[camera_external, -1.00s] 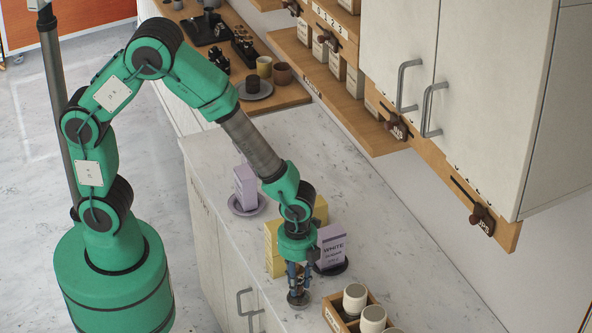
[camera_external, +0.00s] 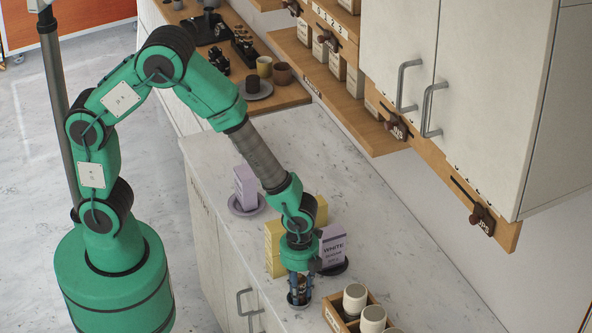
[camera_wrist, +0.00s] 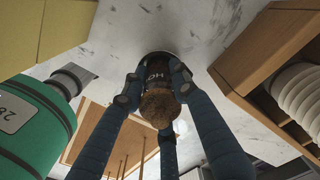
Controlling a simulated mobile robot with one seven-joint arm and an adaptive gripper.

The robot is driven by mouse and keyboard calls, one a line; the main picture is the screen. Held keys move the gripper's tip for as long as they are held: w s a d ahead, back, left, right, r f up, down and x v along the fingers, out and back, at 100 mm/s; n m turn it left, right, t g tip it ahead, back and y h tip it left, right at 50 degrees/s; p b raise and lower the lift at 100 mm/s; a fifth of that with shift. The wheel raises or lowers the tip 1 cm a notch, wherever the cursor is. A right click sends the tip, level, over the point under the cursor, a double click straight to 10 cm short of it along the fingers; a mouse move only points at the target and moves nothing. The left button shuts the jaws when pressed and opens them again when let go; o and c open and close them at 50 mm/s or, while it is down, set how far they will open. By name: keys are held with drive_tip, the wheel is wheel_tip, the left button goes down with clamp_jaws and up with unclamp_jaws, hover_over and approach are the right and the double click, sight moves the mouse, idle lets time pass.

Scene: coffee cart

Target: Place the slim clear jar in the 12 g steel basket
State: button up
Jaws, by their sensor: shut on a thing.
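My gripper (camera_external: 299,283) is low over the counter, between the yellow boxes and the wooden tray. Its blue fingers are closed around a slim jar (camera_external: 303,287) with white letters on a dark label. In the wrist view the jar (camera_wrist: 155,72) is between the fingertips (camera_wrist: 153,88), with a brown grainy top toward the camera. A small dark round dish (camera_external: 292,303), perhaps the steel basket, lies under the jar on the counter. Its dark rim shows at the jar's far end in the wrist view (camera_wrist: 168,53). I cannot tell whether the jar touches its floor.
Yellow boxes (camera_external: 275,266) and a purple-white box (camera_external: 333,247) on a dark round base stand close behind my gripper. A wooden tray (camera_external: 333,318) with white ribbed cups (camera_external: 354,300) is close on the right. Another lilac box (camera_external: 245,187) stands farther back.

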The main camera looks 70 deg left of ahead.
drive_tip(key=shift+f, duration=0.1)
drive_tip(key=o, duration=1.2)
wheel_tip(320, 180, up, 12)
drive_tip(key=shift+r+p, duration=0.15)
drive_tip(key=shift+p, duration=0.55)
